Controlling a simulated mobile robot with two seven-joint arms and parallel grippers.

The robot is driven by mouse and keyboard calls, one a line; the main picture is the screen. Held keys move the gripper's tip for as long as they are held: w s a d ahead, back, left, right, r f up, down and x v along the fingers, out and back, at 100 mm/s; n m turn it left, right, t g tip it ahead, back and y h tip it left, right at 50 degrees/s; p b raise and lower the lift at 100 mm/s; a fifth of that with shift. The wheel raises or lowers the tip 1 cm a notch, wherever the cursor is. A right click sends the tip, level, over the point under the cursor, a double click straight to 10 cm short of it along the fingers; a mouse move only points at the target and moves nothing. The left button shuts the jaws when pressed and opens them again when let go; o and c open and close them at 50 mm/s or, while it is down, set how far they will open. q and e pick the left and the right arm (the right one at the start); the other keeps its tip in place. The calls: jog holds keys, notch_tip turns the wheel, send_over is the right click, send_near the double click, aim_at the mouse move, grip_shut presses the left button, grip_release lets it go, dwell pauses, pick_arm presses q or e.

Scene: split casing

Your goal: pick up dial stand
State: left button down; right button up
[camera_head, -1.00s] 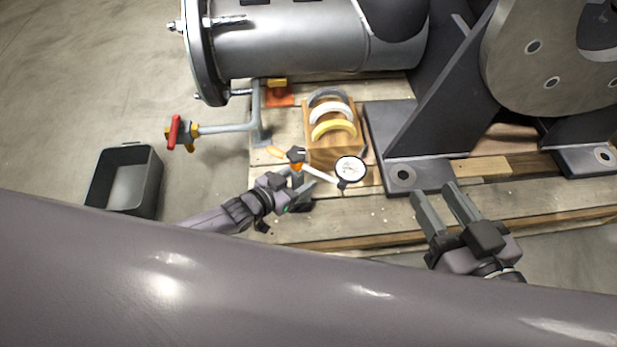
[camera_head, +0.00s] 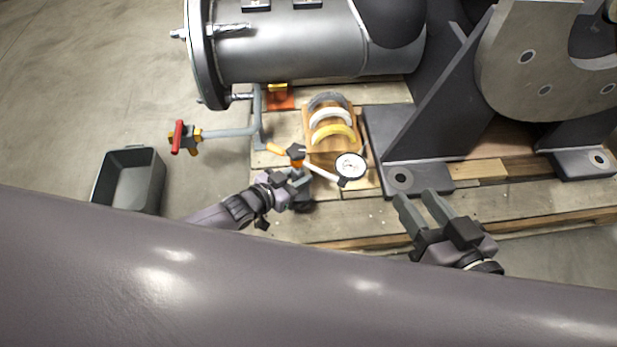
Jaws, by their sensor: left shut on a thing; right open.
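The dial stand has a round white dial (camera_head: 350,167) with a dark rim, a pale rod (camera_head: 319,172), and a dark knob and orange part (camera_head: 296,153) at the rod's left end. It is over the wooden pallet, in front of the wooden block. My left gripper (camera_head: 302,180) is shut on the dial stand low down, below the knob; the gripped part is mostly hidden by the fingers. A dark base shows beside the gripper. I cannot tell whether it touches the pallet. My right gripper (camera_head: 422,200) is open and empty, in front of the grey bracket's foot.
A wooden block with curved grey, white and yellow pieces (camera_head: 332,133) sits just behind the dial. A pipe with a red-handled valve (camera_head: 178,137) juts out left. A grey bin (camera_head: 130,183) stands on the floor. A large grey bracket (camera_head: 430,130) stands right.

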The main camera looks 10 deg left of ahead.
aim_at(292, 162)
pick_arm(q)
notch_tip(292, 162, up, 3)
jog(key=shift+w+d+r+p, duration=0.1)
jog(key=shift+w+p, duration=0.05)
jog(key=shift+p, duration=0.8)
notch_tip(292, 162, up, 2)
jog(key=shift+r+p, duration=0.1)
jog(key=shift+p, duration=0.8)
jog(key=shift+r+p, duration=0.25)
jog(key=shift+p, duration=0.05)
jog(key=shift+r+p, duration=0.7)
jog(key=shift+r, duration=0.05)
pick_arm(e)
jog(key=shift+a+r+m+g+h, duration=0.1)
jog(key=shift+r+m+g+h, duration=0.3)
jog(key=shift+g, duration=0.4)
